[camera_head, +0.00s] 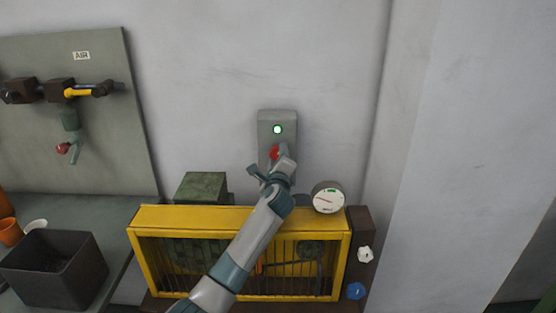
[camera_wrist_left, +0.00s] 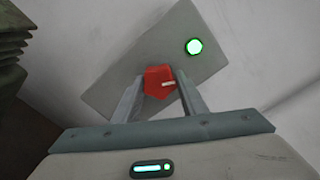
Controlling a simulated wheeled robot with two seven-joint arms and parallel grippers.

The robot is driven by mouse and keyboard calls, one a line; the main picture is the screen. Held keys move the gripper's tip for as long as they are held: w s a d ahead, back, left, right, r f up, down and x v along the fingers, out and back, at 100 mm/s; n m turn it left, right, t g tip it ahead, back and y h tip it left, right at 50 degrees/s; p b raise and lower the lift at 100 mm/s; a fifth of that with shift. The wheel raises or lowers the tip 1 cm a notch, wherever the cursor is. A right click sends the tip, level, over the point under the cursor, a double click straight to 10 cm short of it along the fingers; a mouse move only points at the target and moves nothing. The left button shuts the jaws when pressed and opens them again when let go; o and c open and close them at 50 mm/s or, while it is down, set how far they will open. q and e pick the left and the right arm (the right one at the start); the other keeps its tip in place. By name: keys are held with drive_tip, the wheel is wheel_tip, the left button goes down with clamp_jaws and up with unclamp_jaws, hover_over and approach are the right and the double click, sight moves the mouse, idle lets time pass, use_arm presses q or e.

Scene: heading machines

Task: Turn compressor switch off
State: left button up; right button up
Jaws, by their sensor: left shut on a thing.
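The compressor switch is a red knob (camera_head: 275,153) on a grey wall box (camera_head: 278,117). A green lamp (camera_head: 277,129) glows above the knob. My left gripper (camera_head: 277,162) reaches up to the knob and is shut on it. In the left wrist view, the two fingers (camera_wrist_left: 160,92) grip the sides of the red knob (camera_wrist_left: 159,80), which has a pale mark on its face. The box (camera_wrist_left: 120,86) looks tilted there, and its green lamp (camera_wrist_left: 194,46) is lit. My right gripper is not in view.
A yellow-framed compressor guard (camera_head: 340,255) stands below the switch, with a round gauge (camera_head: 328,197) at its top right. A grey panel (camera_head: 100,150) with pipes and valves is at left. A dark bin (camera_head: 60,270) sits on the bench. The wall right of the switch is clear.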

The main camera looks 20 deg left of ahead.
use_arm(q)
drive_tip(key=n+b, duration=0.2)
drive_tip(key=n, duration=0.3)
drive_tip(key=shift+n, duration=0.4)
drive_tip(key=o, duration=1.1)
drive_tip(key=shift+c, duration=0.2)
drive_tip(key=shift+s+d, duration=0.1)
drive_tip(key=shift+s, duration=0.05)
